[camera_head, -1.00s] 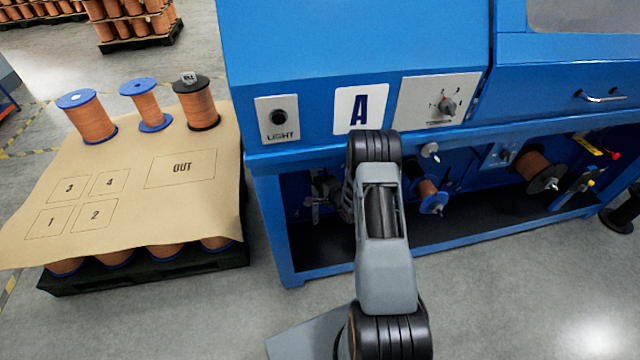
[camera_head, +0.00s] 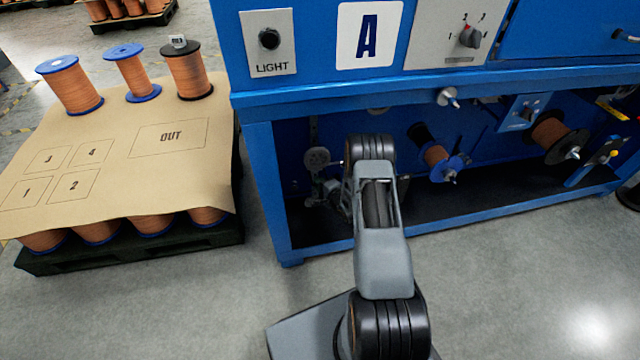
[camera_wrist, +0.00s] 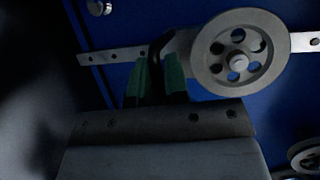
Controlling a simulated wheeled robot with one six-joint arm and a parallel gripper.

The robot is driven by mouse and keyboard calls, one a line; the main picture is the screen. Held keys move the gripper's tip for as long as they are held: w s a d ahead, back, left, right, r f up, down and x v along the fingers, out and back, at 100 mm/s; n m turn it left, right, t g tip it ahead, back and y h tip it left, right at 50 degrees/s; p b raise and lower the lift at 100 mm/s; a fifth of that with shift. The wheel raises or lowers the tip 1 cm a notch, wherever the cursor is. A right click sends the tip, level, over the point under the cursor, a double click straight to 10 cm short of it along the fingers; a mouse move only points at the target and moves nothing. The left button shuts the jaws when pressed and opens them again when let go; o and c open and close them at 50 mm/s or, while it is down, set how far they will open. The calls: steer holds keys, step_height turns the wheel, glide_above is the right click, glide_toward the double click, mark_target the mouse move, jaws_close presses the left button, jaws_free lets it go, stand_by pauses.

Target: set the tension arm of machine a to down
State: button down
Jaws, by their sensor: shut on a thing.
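Machine A is the blue machine with the "A" plate (camera_head: 369,35). In the wrist view a grey spoked pulley wheel (camera_wrist: 239,62) sits at upper right, in front of a blue panel. A short grey tension arm (camera_wrist: 177,44) runs left from behind the wheel to my fingertips. My gripper (camera_wrist: 160,72), with green finger pads, is shut on this arm just left of the wheel; the grip is dark and partly hidden. In the head view a small pulley (camera_head: 317,157) shows in the lower bay, left of my arm, which covers part of that area.
The bay's blue front post (camera_head: 268,190) stands left of my arm. Copper spools (camera_head: 436,157) are mounted to the right. A pallet with brown sheet (camera_head: 110,165) stands left; grey floor is clear in front.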

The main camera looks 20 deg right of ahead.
steer(key=shift+s+f, duration=0.2)
steer(key=shift+f, duration=0.15)
steer(key=c, duration=1.2)
jaws_free()
steer(key=shift+w+f, duration=0.1)
steer(key=shift+r, duration=0.2)
steer(key=p+v, duration=0.4)
steer(key=v, duration=0.9)
steer(key=shift+s, duration=0.35)
steer(key=shift+d, duration=0.1)
